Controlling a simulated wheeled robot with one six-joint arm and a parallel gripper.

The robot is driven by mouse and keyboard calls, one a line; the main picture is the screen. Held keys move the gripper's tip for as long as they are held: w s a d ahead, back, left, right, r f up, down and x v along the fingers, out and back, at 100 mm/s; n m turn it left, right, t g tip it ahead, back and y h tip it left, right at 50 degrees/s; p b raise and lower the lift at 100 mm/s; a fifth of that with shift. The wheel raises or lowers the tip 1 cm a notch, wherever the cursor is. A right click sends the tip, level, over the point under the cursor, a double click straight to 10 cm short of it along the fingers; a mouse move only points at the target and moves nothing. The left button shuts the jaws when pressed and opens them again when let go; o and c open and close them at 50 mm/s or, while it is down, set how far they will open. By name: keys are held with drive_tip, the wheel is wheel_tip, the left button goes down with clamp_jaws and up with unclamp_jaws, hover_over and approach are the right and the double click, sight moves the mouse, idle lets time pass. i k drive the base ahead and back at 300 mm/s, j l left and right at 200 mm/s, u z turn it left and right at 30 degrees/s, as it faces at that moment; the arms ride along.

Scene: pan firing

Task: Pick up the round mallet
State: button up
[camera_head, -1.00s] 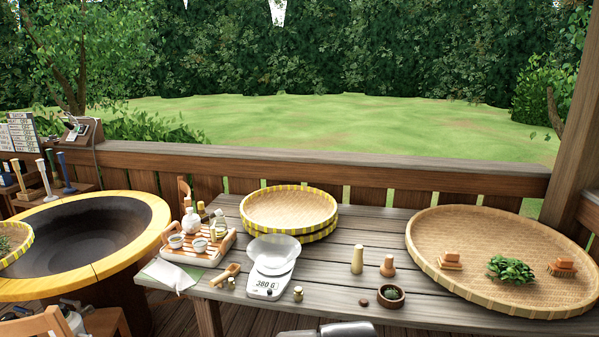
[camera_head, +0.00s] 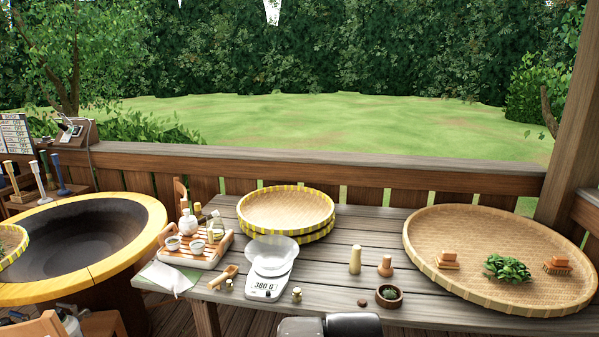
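A wooden piece with a wide round base and a narrower top (camera_head: 386,265) stands on the right part of the wooden table; it looks like the round mallet. A dark, rounded part of my arm shows at the bottom edge, in front of the table and below these pieces. The fingers of my gripper are not in view.
Close in front of the pieces are a small plant pot (camera_head: 389,296) and a small brown lump (camera_head: 362,303). A scale (camera_head: 265,285) stands to the left. A large woven tray (camera_head: 430,272) lies to the right, and stacked yellow-rimmed baskets (camera_head: 287,208) are behind left.

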sight(354, 263)
drive_tip(key=k+z, duration=0.1)
drive_tip(key=i+l+u, duration=0.1)
drive_tip(key=i+l, duration=0.15)
drive_tip(key=i, duration=0.25)
drive_tip(key=i+l+u, duration=0.1)
drive_tip(key=i+l, duration=0.2)
drive_tip(key=i, duration=0.2)
drive_tip(key=i+l+u, duration=0.1)
drive_tip(key=i+l, duration=0.2)
drive_tip(key=i, duration=0.2)
